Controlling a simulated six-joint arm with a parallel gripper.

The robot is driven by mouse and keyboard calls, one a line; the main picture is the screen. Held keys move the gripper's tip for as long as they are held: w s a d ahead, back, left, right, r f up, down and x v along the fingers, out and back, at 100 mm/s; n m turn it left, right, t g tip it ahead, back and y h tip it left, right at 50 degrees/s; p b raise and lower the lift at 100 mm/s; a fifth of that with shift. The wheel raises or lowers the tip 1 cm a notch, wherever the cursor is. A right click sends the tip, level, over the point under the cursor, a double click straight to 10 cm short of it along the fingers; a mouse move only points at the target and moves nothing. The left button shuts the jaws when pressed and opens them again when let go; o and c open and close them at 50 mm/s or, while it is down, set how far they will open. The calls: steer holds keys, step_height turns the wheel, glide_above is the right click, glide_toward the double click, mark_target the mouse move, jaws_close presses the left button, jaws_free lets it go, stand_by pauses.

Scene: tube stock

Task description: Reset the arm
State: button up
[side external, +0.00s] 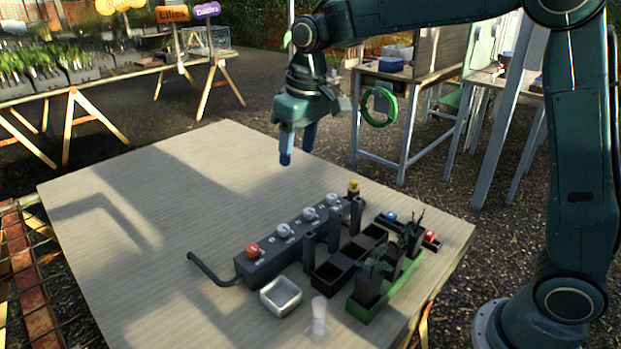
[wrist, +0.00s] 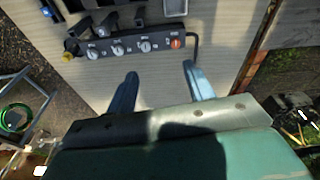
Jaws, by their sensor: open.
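My gripper (side external: 297,150) is open and empty, high above the far part of the wooden table (side external: 110,240) in the side external view. In the wrist view my gripper (wrist: 160,85) shows its two blue fingers apart over bare table. A dark control box (side external: 262,265) with white knobs and one orange knob stands on the table. It also shows in the wrist view (wrist: 100,55), beyond the fingertips and apart from them. Several dark upright tubes (side external: 309,251) stand beside the box, next to black square compartments (side external: 334,273).
A small white dish (side external: 281,296) and a clear cylinder (side external: 318,318) stand near the front. A green tray (side external: 358,311) holds dark pots with plants. A small rack with a blue and a red item (side external: 431,238) lies at the right. The table's left half is clear.

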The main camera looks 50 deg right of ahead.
steer(key=s+d+r+t, duration=0.1)
steer(key=s+d+r, duration=0.15)
steer(key=s, duration=0.45)
steer(key=s+d+r+t, duration=0.1)
steer(key=s+d+r, duration=0.15)
steer(key=s, duration=0.55)
steer(key=s+d+f+m+t, duration=0.1)
steer(key=s+f, duration=0.3)
steer(key=s, duration=0.9)
steer(key=shift+s+t, duration=0.2)
steer(key=shift+t, duration=0.1)
